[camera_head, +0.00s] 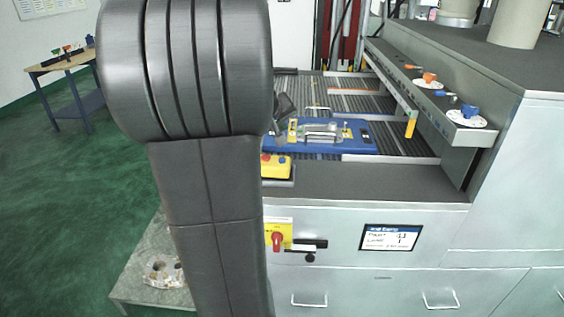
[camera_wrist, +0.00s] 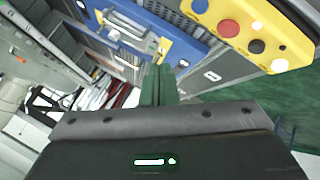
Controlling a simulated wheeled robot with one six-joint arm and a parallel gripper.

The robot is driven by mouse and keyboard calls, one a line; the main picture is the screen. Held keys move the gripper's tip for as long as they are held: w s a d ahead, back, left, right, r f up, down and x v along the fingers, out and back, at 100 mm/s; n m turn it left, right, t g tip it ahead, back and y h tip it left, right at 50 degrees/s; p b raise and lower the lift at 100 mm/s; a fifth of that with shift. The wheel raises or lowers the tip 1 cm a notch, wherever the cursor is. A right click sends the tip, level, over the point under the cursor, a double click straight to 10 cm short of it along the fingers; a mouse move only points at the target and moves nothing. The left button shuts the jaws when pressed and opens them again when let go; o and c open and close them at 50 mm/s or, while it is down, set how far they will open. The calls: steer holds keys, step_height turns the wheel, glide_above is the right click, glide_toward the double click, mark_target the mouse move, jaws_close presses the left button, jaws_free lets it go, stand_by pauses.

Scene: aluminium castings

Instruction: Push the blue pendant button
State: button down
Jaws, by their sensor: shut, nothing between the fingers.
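The yellow pendant (camera_wrist: 240,30) shows at the upper right of the wrist view, with a row of round buttons. The blue button (camera_wrist: 200,6) is at its upper left end, close to the picture's top edge. Beside it are a red button (camera_wrist: 228,27), a black one (camera_wrist: 256,46) and a white one (camera_wrist: 279,65). My gripper (camera_wrist: 158,70) is shut and empty, its fingers apart from the pendant and to the left of it in this view. In the head view the pendant (camera_head: 277,170) sits at the counter's front edge, partly hidden by my arm.
A blue plate with a metal fixture (camera_head: 320,132) lies on the ribbed bed behind the pendant. A red rotary switch (camera_head: 277,240) is on the cabinet front. Green floor is open at left.

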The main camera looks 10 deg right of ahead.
steer(key=b, duration=0.4)
glide_above(282, 160)
steer(key=f, duration=0.6)
steer(key=shift+s+a+f, duration=0.15)
steer(key=shift+s+a, duration=0.05)
steer(key=shift+s, duration=0.1)
steer(key=shift+f+b, duration=0.55)
steer(key=shift+b, duration=0.3)
steer(key=shift+f, duration=0.15)
stand_by(0.4)
steer(key=shift+f+b, duration=0.25)
steer(key=shift+b, duration=0.3)
steer(key=shift+f+b, duration=0.45)
steer(key=shift+b, duration=0.1)
stand_by(0.5)
steer(key=shift+r, duration=0.1)
steer(key=shift+r+p, duration=0.6)
steer(key=shift+r, duration=0.15)
